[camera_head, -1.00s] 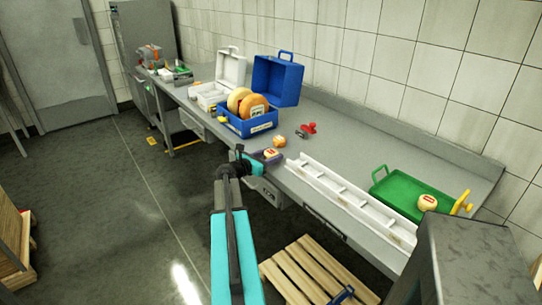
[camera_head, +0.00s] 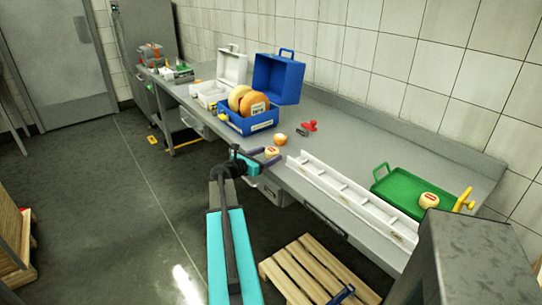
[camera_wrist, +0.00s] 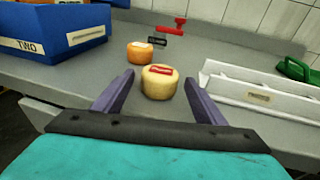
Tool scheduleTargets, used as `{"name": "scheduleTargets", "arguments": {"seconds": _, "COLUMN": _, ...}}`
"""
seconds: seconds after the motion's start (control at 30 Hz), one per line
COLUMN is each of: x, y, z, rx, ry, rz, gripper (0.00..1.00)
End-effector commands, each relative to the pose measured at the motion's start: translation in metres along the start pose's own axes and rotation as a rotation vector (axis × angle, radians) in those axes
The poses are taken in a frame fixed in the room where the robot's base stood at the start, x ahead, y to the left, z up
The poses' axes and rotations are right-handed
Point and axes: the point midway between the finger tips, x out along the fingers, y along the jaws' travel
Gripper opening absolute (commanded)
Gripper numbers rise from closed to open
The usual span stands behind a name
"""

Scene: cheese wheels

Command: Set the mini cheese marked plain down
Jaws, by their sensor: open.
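A pale yellow mini cheese (camera_wrist: 159,82) with a red label stands upright on the counter between my fingers in the wrist view. In the head view this mini cheese (camera_head: 271,152) sits near the counter's front edge. The word on its label is too small to read. My gripper (camera_wrist: 160,88) is open around it, with a gap on both sides. My gripper also shows in the head view (camera_head: 268,158). An orange mini cheese (camera_wrist: 140,51) with a pale label stands just behind it, and another mini cheese with a red label (camera_head: 429,200) sits in the green tray (camera_head: 397,187).
A blue case (camera_head: 232,122) with large cheese wheels, marked TWO, stands left of my gripper. A white divided rack (camera_wrist: 245,97) lies to the right. A red stamp-like thing (camera_head: 309,126) lies behind. Bare counter (camera_head: 345,140) lies behind the rack.

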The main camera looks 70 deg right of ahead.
Motion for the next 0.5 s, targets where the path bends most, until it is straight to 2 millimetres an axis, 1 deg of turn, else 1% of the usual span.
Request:
{"name": "scheduleTargets", "arguments": {"seconds": 0.03, "x": -0.009, "y": -0.002, "z": -0.002, "rx": 0.001, "ry": 0.0, "rz": 0.001, "gripper": 0.65}}
{"name": "scheduleTargets", "arguments": {"seconds": 0.17, "x": -0.026, "y": -0.003, "z": -0.002, "rx": 0.001, "ry": -0.001, "rz": 0.002, "gripper": 0.65}}
{"name": "scheduleTargets", "arguments": {"seconds": 0.5, "x": -0.08, "y": -0.003, "z": -0.001, "rx": 0.0, "ry": 0.0, "rz": 0.002, "gripper": 0.65}}
